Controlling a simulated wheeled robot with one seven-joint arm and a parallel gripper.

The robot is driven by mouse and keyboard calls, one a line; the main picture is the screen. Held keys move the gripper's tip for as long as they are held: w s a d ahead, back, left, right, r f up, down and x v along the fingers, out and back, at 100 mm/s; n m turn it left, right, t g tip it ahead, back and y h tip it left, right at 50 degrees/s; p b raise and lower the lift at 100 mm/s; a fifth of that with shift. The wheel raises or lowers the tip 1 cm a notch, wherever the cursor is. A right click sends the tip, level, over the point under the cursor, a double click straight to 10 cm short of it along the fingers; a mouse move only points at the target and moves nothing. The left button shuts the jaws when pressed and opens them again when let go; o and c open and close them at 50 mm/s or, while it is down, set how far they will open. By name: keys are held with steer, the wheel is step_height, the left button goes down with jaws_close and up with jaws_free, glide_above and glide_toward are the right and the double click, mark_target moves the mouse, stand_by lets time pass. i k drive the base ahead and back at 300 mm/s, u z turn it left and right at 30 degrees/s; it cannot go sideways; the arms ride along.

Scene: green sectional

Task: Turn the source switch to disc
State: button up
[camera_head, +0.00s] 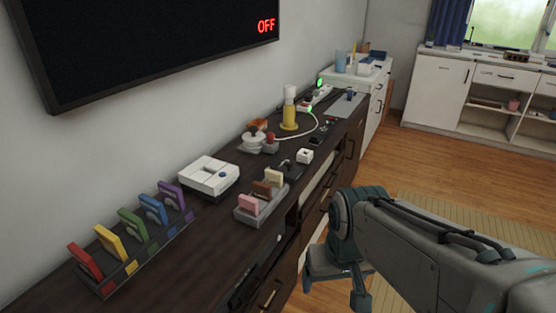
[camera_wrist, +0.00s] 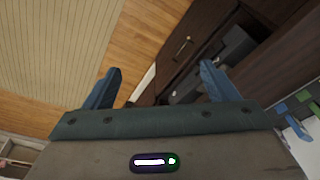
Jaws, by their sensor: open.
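My gripper (camera_head: 333,290) hangs low in front of the dark sideboard (camera_head: 130,225), below its top and over the floor side. In the wrist view its two blue fingers (camera_wrist: 160,68) are spread apart with nothing between them; drawer fronts and wood floor show beyond. I cannot tell for sure which thing is the source switch. A small dark device (camera_head: 289,169) with a short upright part sits on the sideboard beside a white cube (camera_head: 305,156). The wall screen (camera_head: 150,40) reads OFF in red.
A rack of coloured slabs (camera_head: 140,255) stands near left, and a grey tray (camera_head: 248,214) with pink, brown and cream blocks sits mid-top. A yellow-based bottle (camera_head: 289,115) and a white cable are farther back. The floor (camera_head: 410,160) right of the sideboard is clear.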

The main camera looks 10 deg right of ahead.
mark_target(288, 163)
steer(key=k, duration=0.65)
steer(key=z, duration=0.75)
steer(key=i, duration=0.95)
steer(key=z, duration=0.4)
steer(key=i, duration=1.05)
steer(key=u, duration=0.95)
steer(key=i, duration=0.45)
steer(key=u, duration=0.35)
